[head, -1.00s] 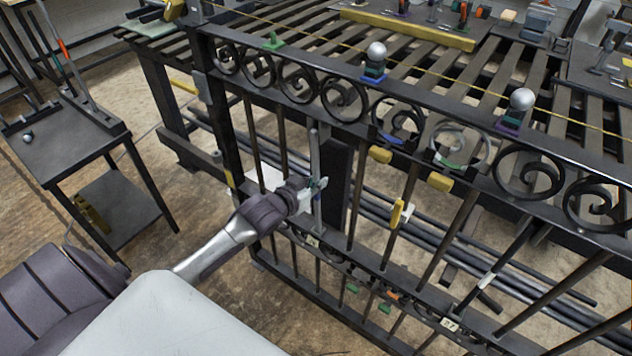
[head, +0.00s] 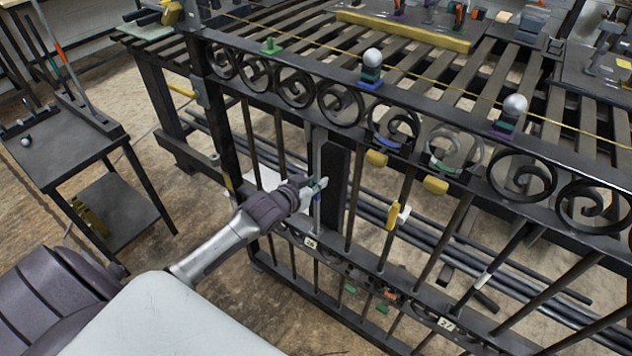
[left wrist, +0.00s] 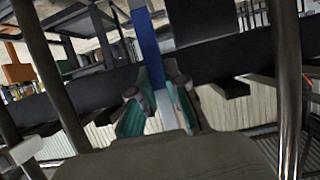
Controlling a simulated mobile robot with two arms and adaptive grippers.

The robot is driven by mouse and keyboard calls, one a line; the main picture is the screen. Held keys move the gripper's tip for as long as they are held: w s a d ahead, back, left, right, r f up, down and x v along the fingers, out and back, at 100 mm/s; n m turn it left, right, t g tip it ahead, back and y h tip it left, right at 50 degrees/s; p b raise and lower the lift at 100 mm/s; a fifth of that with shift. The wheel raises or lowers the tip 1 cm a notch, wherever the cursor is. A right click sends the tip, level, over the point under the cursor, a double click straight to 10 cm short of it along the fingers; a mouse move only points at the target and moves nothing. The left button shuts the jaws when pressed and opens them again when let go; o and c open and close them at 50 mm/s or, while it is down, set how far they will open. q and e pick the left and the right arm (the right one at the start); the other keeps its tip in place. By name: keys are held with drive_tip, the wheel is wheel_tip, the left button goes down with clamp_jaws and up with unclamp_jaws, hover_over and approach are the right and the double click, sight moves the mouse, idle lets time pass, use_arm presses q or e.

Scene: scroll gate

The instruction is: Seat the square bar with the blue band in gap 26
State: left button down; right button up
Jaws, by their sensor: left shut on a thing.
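The square grey bar (head: 317,155) stands near upright in the gate, between the top scroll rail and the lower rail. My left gripper (head: 318,187) is shut on it about mid-length. In the left wrist view, the bar's blue band (left wrist: 148,48) shows just beyond my left fingers (left wrist: 158,105). The bar's top comes close to the underside of the top rail (head: 290,108); whether it touches is unclear. Its lower end is near the lower rail at a small white tag (head: 310,242), which seems to read 26. Whether either end is seated cannot be told. My right gripper is out of view.
Dark round gate bars (head: 282,150) stand left of the held bar. A thick dark post (head: 335,185) is just behind it. Yellow blocks (head: 376,158) and a tag reading 27 (head: 446,323) are further right. A side table (head: 65,140) stands at left.

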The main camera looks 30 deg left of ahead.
use_arm(q)
drive_tip(key=c, duration=1.1)
unclamp_jaws()
drive_tip(key=shift+w+r, duration=0.1)
drive_tip(key=v, duration=1.2)
drive_tip(key=shift+d, duration=0.1)
drive_tip(key=s+a+f+n+g+y+p, duration=0.1)
drive_tip(key=s+f+g, duration=0.35)
drive_tip(key=f, duration=1.05)
drive_tip(key=s+a+f+g+y+p, duration=0.15)
drive_tip(key=s+f, duration=0.65)
drive_tip(key=f, duration=0.8)
drive_tip(key=s+d+f+m+g, duration=0.1)
drive_tip(key=s+d+f, duration=0.3)
drive_tip(key=s, duration=0.5)
drive_tip(key=s+d+f+g+h, duration=0.1)
drive_tip(key=s+d+f+g, duration=0.2)
drive_tip(key=s+f, duration=0.3)
drive_tip(key=s+d+f+m+g, duration=0.1)
drive_tip(key=s+d+f, duration=0.3)
drive_tip(key=s, duration=0.8)
drive_tip(key=shift+d+f+m+g+p, duration=0.3)
drive_tip(key=shift+d+f+g+p, duration=0.05)
drive_tip(key=shift+f+g, duration=0.45)
